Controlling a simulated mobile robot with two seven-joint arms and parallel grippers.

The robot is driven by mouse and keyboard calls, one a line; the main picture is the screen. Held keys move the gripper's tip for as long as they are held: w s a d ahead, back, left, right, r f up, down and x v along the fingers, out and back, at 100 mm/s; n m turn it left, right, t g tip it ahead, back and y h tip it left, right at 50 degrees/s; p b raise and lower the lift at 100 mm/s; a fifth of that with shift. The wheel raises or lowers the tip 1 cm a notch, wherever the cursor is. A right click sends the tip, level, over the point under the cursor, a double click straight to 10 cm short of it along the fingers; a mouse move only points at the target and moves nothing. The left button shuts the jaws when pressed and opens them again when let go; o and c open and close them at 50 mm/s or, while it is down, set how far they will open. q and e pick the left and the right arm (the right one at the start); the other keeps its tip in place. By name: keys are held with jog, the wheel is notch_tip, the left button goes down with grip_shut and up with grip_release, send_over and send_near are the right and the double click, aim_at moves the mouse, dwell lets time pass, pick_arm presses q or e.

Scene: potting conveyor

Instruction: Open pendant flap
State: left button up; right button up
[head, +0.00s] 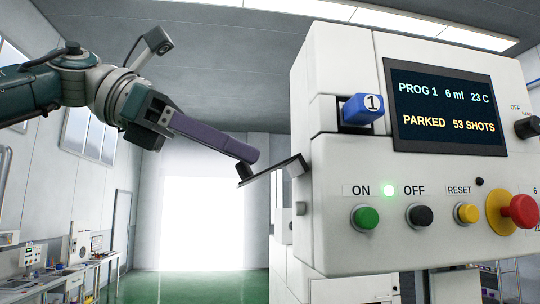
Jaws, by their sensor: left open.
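The pendant (338,215) is a white box filling the right side of the view, with a dark screen (447,108) on its front. The gripper is open and holds nothing visible. The flap's hinge and what lies behind it are hidden. My right gripper is out of view.
A blue knob marked 1 (362,109) juts from the pendant's upper left. Green (365,217), black (419,217), yellow (466,213) and red (519,210) controls line the lower front. A workbench (95,262) stands far left. Space left of the pendant is free.

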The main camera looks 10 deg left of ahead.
pick_arm(q)
jog(key=p+v, duration=0.2)
jog(key=v, duration=0.7)
jog(key=shift+a+r+p, duration=0.15)
jog(key=shift+a+p, duration=0.15)
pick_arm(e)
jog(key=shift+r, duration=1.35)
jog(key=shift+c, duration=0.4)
